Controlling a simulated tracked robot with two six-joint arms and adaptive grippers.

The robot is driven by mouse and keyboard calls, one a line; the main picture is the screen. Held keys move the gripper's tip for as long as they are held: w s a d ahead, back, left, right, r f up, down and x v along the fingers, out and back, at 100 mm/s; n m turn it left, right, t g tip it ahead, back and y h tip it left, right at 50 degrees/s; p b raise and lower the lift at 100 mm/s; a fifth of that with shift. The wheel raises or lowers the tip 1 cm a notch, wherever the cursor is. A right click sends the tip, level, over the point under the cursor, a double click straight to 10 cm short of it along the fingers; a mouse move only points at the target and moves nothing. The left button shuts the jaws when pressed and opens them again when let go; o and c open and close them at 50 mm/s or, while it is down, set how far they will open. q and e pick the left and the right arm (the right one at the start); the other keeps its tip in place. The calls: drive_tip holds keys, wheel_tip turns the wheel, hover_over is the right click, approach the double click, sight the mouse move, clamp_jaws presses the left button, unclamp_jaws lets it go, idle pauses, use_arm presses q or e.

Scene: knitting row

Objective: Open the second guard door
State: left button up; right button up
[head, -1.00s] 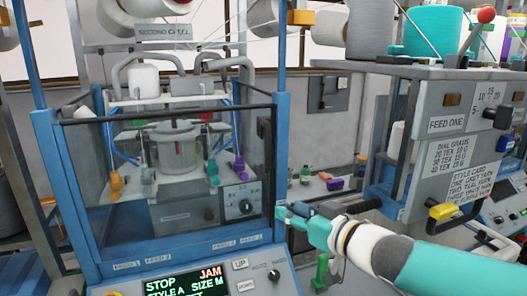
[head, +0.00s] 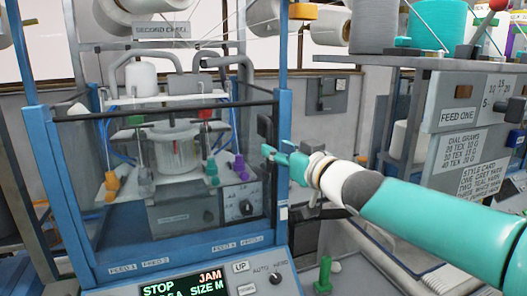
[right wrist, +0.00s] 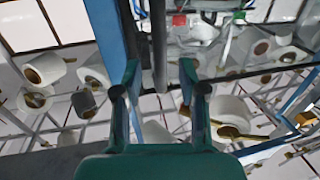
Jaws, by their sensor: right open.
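The guard door is a clear panel with a dark top bar (head: 180,108) across the front of the blue-framed machine. It looks shut. A small black handle-like block (head: 264,125) sits at its right edge by the blue post (head: 281,180). My right gripper (head: 275,148) is open just below and beside this block. In the right wrist view, my open fingers (right wrist: 160,70) stand either side of a dark upright bar (right wrist: 158,40), with the blue post (right wrist: 105,25) at left. I cannot tell whether they touch it. My left gripper is not in view.
A sign reading "SECOND" (head: 161,30) hangs above the machine. A control panel showing STOP and JAM (head: 185,285) is below the door. The grey feed cabinet (head: 450,150) with yarn cones stands at right. A green peg (head: 324,275) stands on the bench below my right arm.

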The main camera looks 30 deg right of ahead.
sight(268, 165)
drive_tip(key=shift+w+d, duration=0.1)
drive_tip(key=shift+w, duration=2.15)
clamp_jaws()
